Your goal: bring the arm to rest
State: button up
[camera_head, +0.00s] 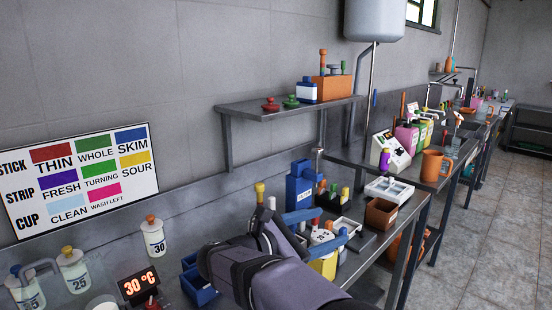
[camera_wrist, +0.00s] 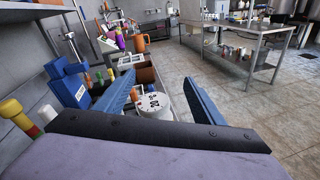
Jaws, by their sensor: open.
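My arm reaches in from the bottom of the head view over the steel bench. My gripper (camera_head: 322,230) ends in two blue fingers spread apart. In the wrist view, the gripper (camera_wrist: 160,80) also shows its fingers wide apart with nothing held between them. A white round container with dark markings (camera_wrist: 154,105) shows beyond and below the gap between the fingers. I cannot tell how far the fingers are above it. In the head view, the arm and fingers partly hide the bench and the items behind them.
A blue box-shaped device (camera_head: 300,187) stands close behind the gripper. A white tray (camera_head: 389,190) and brown box (camera_head: 381,214) lie to the right. Bottles, including one marked 30 (camera_head: 153,238), and a red temperature display (camera_head: 138,286) stand left. A wall shelf (camera_head: 290,107) hangs above. Open floor (camera_wrist: 240,100) lies right.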

jog(key=s+d+f+m+g+y+p, duration=0.5)
jog(key=s+d+f+m+g+p, duration=0.2)
jog(key=s+d+p, duration=0.3)
jog(key=s+a+f+m+g+y+p, duration=0.1)
jog(key=s+a+m+y+p, duration=0.1)
jog(key=s+m+y+p, duration=0.2)
jog(key=s+a+f+m+g+y+p, duration=0.1)
jog(key=s+a+f+m+y+p, duration=0.1)
jog(key=s+m, duration=0.8)
jog(key=shift+s+a+m+g+y+p, duration=0.3)
jog(key=shift+s+a+y+p, duration=0.45)
jog(key=shift+s+y+p, duration=0.9)
jog(key=shift+s+h, duration=0.25)
jog(key=shift+h, duration=0.1)
